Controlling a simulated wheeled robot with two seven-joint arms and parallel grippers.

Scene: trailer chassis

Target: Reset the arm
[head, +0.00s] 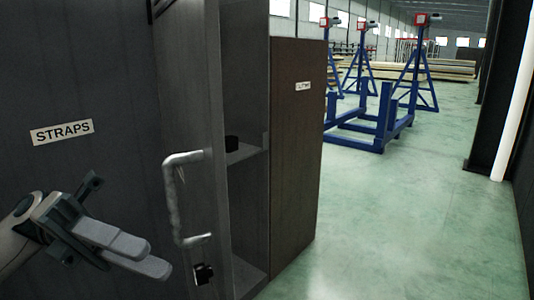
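My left gripper (155,258) is at the lower left of the head view, in front of the dark grey panel labelled STRAPS (62,132). Its two grey fingers point right and slightly down. They lie close against each other with nothing seen between them. The fingertips are a little left of the metal door handle (172,200) and apart from it. Part of my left arm (18,238) shows at the left edge. My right gripper is out of view.
The grey cabinet (245,90) stands open, with a small black object (231,143) on its shelf. A black latch or lock (203,274) is below the handle. A brown panel (295,170) stands to its right. Blue stands (385,120) are farther back. Green floor (420,230) is clear at right.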

